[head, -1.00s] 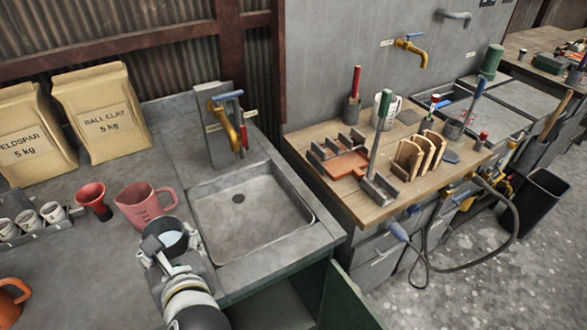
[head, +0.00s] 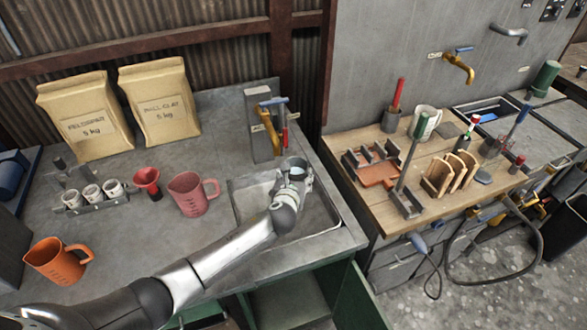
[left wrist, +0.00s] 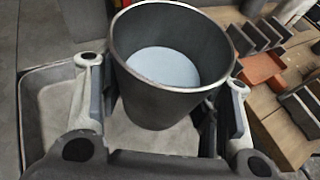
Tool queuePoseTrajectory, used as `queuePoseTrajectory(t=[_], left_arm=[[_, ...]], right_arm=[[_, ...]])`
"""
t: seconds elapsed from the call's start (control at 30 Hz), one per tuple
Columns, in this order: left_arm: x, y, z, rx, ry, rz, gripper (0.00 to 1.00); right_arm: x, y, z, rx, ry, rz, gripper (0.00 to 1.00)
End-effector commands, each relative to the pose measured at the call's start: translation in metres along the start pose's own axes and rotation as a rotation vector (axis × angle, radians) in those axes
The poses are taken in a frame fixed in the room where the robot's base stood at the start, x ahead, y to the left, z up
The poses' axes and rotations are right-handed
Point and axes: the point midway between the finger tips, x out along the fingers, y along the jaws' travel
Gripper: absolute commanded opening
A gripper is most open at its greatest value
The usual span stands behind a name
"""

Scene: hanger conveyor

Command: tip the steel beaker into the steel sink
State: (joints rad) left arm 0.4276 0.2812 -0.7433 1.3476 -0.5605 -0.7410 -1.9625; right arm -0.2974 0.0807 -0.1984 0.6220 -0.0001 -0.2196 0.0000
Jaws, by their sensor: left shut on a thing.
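The steel beaker (left wrist: 172,95) is dark grey and round, with pale liquid in it, in the left wrist view. My left gripper (head: 290,182) is shut on it, one finger on each side. In the head view the beaker (head: 294,167) shows small at the end of my left arm, over the sink; it looks about upright. The steel sink (head: 328,225) is a shallow rectangular basin set in the grey counter. It also shows below the beaker in the left wrist view (left wrist: 48,125). My arm hides part of the basin. My right gripper is not in view.
A brass tap (head: 268,130) stands behind the sink. A pink jug (head: 188,195) and a red funnel (head: 147,180) are left of it. An orange jug (head: 55,262) is at the front left. A wooden bench (head: 440,190) with tools is to the right.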

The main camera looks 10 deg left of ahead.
Motion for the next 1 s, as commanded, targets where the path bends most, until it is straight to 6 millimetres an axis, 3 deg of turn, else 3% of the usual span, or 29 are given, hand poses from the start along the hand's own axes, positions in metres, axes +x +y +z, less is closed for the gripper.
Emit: queuePoseTrajectory(t=[0.23, 0.67, 0.83, 1.0], left_arm=[[0.011, 0.007, -0.001, -0.009, 0.0, -0.007, 0.27], [0.019, -0.001, -0.023, -0.156, 0.023, -0.069, 0.27], [0.014, -0.008, -0.014, -0.338, 0.051, -0.145, 0.27], [0.014, -0.007, -0.013, -0.321, 0.05, -0.139, 0.27]], right_arm=[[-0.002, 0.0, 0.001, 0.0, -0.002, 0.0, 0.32], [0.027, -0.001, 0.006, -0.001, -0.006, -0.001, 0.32], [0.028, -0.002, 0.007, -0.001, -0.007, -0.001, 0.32], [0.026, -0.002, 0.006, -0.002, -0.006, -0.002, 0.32]])
